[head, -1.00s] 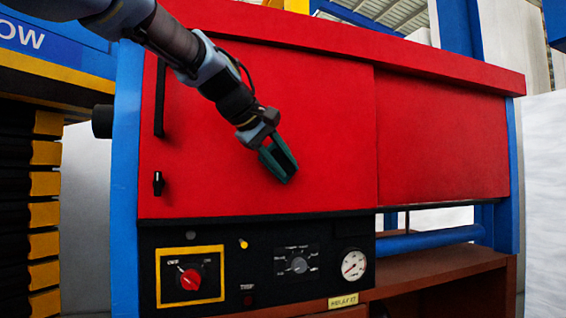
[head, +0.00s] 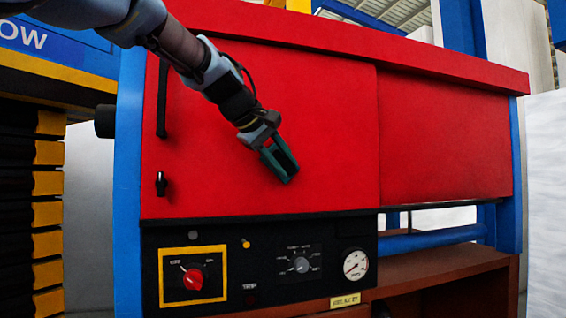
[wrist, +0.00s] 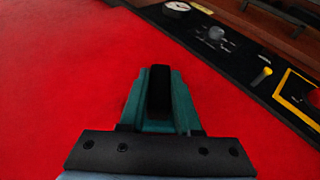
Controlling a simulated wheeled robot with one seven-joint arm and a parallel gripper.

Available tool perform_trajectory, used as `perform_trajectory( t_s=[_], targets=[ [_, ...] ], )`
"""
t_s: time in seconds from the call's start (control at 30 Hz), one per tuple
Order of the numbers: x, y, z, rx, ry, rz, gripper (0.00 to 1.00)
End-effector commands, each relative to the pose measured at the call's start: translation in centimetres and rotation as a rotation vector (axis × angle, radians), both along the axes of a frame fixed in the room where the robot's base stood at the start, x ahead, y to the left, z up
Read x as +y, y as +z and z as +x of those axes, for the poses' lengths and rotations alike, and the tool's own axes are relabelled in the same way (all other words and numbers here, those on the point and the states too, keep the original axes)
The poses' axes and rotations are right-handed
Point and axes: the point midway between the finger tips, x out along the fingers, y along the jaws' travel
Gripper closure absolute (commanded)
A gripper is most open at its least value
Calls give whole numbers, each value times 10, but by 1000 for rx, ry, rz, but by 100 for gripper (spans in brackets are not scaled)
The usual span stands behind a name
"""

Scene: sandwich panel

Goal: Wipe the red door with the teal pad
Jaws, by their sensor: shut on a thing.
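The red door (head: 330,110) is the large flat panel on the left of the red cabinet front, with a black handle bar and a small black latch on its left side. It also fills most of the wrist view (wrist: 60,70). My gripper (head: 281,160) is over the middle of the door and points down to the right. It is shut on the teal pad (head: 272,157), which shows between and around the fingers in the wrist view (wrist: 183,105). The pad is close to the door; I cannot tell whether it touches.
Below the door is a black control panel (head: 222,285) with a red knob (head: 193,279), a yellow-tipped switch, a dial and a white gauge (head: 356,264). A brown shelf (head: 440,272) is at lower right. Yellow and black blocks stand at the left.

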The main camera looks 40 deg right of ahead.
Motion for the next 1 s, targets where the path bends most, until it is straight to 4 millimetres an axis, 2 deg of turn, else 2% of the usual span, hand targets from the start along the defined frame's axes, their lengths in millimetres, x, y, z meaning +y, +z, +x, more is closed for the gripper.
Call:
perform_trajectory(
  t_s=[0.47,0.8,1.0],
  targets=[
    [-33,1,-15,1,1,0,100],
    [-35,17,-13,0,0,0,100],
    [-31,16,-10,0,1,0,100]
  ],
)
